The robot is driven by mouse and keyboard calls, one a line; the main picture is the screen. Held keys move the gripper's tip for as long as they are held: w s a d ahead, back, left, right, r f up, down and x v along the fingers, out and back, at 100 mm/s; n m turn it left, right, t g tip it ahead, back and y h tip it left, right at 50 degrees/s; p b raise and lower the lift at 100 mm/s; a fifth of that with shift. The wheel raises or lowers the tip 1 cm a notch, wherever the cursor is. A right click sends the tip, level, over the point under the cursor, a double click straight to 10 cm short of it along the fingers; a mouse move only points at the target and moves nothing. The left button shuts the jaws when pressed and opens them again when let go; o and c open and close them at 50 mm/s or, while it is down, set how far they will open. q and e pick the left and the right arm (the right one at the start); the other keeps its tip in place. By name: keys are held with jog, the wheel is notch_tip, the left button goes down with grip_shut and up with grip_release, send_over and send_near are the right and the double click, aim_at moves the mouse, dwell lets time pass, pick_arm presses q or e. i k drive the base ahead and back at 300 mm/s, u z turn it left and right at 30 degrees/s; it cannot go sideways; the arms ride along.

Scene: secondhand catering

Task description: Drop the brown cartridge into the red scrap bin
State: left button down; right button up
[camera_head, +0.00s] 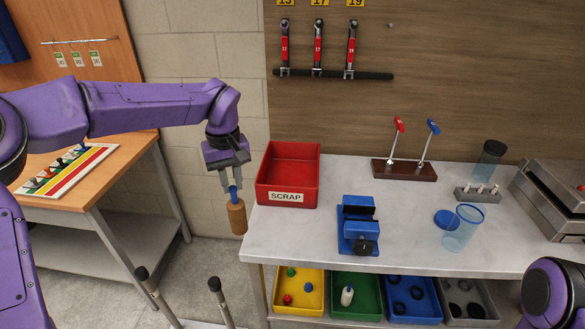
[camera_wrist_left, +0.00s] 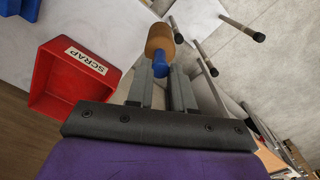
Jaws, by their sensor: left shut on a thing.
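The brown cartridge (camera_head: 237,218) has a blue upper end and hangs upright below my left gripper (camera_head: 233,186), which is shut on it. In the left wrist view the cartridge (camera_wrist_left: 159,42) shows between the fingertips of the left gripper (camera_wrist_left: 161,76). The red scrap bin (camera_head: 288,189), labelled SCRAP, stands on the left end of the grey workbench. The cartridge is left of the bin, apart from it, and appears out past the bench's left edge. The bin (camera_wrist_left: 60,95) is empty as far as I can see. My right gripper is out of view.
The grey workbench (camera_head: 400,225) holds a blue vise (camera_head: 358,226), a clear cup (camera_head: 461,228) and a lever stand (camera_head: 404,171). Colored trays with small parts sit below. A wooden table (camera_head: 125,150) stands at left, and two dark-tipped posts (camera_head: 215,285) rise in front.

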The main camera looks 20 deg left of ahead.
aim_at(286, 182)
jog(key=z, duration=0.05)
jog(key=i, duration=1.2)
